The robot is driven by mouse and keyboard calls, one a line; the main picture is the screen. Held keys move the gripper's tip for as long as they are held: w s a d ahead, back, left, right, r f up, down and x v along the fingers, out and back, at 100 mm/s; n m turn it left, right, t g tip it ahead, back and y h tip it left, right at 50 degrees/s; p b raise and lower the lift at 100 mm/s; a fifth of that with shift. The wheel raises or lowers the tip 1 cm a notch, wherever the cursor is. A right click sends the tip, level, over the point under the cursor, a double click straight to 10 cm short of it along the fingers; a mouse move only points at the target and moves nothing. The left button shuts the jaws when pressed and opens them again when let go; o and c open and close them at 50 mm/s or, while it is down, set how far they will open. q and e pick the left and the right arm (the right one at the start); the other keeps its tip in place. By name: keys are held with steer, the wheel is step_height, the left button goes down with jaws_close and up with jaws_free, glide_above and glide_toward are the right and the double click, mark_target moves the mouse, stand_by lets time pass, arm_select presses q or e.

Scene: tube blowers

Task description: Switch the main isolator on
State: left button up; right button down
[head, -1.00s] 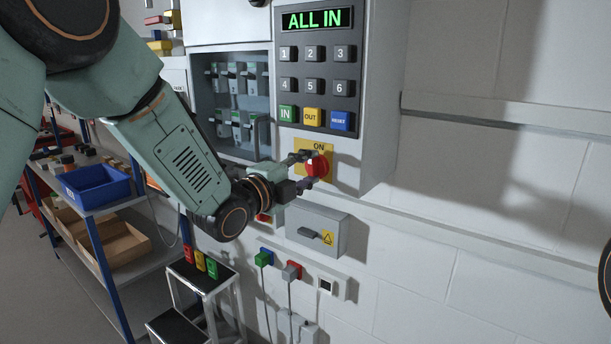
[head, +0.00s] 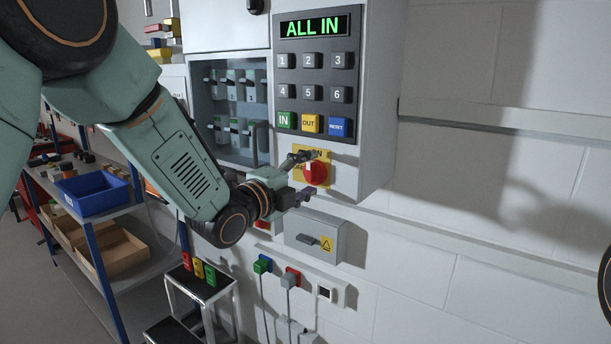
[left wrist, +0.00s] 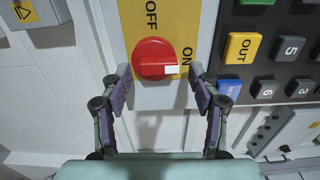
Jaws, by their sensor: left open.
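The main isolator is a red rotary knob (head: 316,173) on a yellow plate (head: 326,157), low on the grey control panel. In the left wrist view the knob (left wrist: 152,58) has its white mark at the end facing the word ON; OFF is printed off to one side. My left gripper (head: 300,176) is open in front of the knob. Its fingertips (left wrist: 160,72) lie to either side of the knob in the left wrist view, apart from it and with nothing between them. My right gripper is not in view.
Above the knob is a keypad (head: 313,93) with a display (head: 314,22) reading ALL IN. A grey box (head: 314,237) and coloured plugs (head: 263,264) sit below. Shelves with a blue bin (head: 92,193) and a step stool (head: 199,280) stand left.

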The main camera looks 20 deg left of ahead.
arm_select(q)
steer(key=shift+a+f, duration=0.1)
steer(key=shift+a, duration=0.05)
steer(key=shift+s+a, duration=0.1)
steer(key=shift+s, duration=0.05)
steer(key=v, duration=1.1)
steer(key=shift+s, duration=0.3)
